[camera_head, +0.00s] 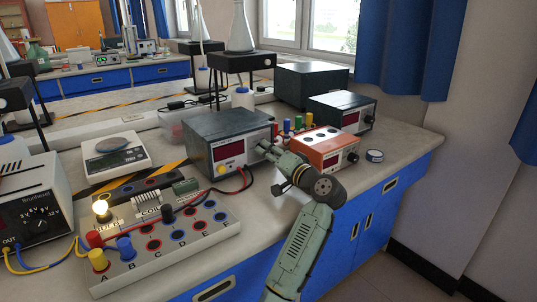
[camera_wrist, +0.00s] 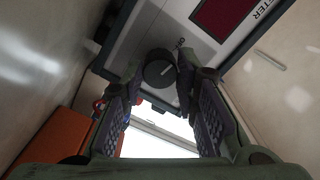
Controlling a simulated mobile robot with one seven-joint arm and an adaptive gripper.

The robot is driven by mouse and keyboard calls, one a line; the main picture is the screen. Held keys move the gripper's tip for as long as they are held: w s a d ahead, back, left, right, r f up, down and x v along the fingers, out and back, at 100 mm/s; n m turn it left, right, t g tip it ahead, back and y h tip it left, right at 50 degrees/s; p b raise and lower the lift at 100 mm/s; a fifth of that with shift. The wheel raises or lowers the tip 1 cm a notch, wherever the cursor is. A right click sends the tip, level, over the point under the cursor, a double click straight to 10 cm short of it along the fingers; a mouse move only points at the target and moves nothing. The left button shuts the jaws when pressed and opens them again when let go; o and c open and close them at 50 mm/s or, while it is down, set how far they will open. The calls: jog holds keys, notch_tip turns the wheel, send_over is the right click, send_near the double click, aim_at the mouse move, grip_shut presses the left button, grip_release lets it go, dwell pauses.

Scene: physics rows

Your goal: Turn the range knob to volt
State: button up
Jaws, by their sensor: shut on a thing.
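The dark-cased meter (camera_head: 213,133) stands on the bench in the head view, its light front panel facing the front right. In the wrist view its panel (camera_wrist: 190,32) shows a dark red display and lettering ending in "TER". The black round range knob (camera_wrist: 158,75) has a white pointer line slanting to the upper right. The head view does not show the knob clearly.
An orange-fronted device (camera_head: 323,149) stands close to the right of my gripper. Red and dark leads leave the meter for the circuit board (camera_head: 190,235), which has a lit bulb (camera_head: 101,209).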

grip_shut()
jog(key=shift+m, duration=0.3)
jog(key=m+p, duration=0.5)
jog(key=shift+r, duration=0.2)
jog(key=shift+f+m+p, duration=0.1)
jog(key=shift+m+p, duration=1.75)
jog(key=shift+m, duration=0.25)
jog(key=o, duration=1)
grip_release()
